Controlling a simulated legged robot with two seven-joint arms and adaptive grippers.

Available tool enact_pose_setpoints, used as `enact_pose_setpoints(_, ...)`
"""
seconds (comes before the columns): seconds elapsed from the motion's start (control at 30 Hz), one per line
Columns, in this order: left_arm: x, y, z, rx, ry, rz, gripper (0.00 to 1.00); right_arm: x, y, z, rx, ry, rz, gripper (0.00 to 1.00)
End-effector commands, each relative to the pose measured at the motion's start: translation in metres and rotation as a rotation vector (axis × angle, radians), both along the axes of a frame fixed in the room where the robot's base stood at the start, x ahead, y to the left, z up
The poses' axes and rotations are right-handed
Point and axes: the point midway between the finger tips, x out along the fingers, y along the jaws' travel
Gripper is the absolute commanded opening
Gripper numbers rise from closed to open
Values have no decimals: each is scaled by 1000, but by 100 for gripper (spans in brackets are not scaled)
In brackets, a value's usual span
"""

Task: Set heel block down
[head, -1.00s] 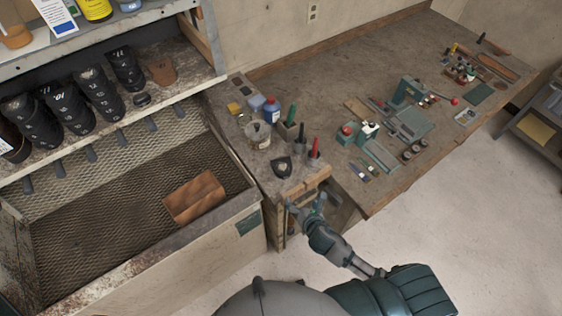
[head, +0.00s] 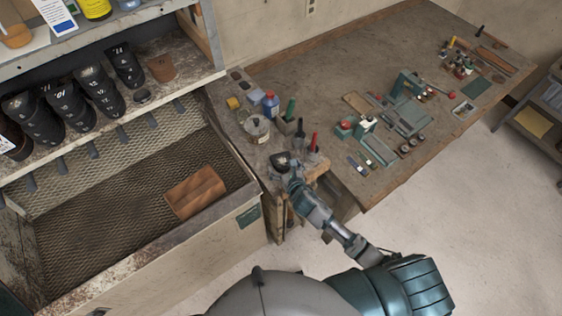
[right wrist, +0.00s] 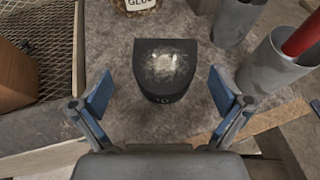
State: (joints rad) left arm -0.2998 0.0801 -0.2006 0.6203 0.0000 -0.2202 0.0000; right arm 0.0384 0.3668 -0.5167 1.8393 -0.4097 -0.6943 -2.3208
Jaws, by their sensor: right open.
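The heel block (right wrist: 165,70) is a dark, rounded block with a worn pale patch on top. It rests on the worn grey bench top (right wrist: 120,112) in the right wrist view. In the head view the heel block (head: 281,159) sits near the front corner of the narrow bench. My right gripper (right wrist: 162,92) is open, its blue-padded fingers apart on either side of the block, with a visible gap to each side. In the head view my right gripper (head: 292,174) is at the near side of the block and partly covers it. My left gripper is not in view.
A glue jar (head: 256,130) stands behind the block. Metal cups with red-handled tools (head: 313,146) stand close to its right. A mesh-floored bin with a brown leather piece (head: 195,192) is at left. A larger bench with tools (head: 398,127) extends right.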

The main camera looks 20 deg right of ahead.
Motion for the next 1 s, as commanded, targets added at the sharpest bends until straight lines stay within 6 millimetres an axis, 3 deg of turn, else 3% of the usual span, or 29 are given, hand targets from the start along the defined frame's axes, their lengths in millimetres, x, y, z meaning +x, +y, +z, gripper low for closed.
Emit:
enact_pose_setpoints(0.3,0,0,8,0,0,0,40,41,-1,-14,1,1,0,100)
enact_pose_setpoints(0.63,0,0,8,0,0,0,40,48,0,-18,0,0,1,100)
enact_pose_setpoints(0.87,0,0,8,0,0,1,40,48,0,-19,0,1,1,42)
enact_pose_setpoints(1.0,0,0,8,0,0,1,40,48,0,-18,1,0,2,33)
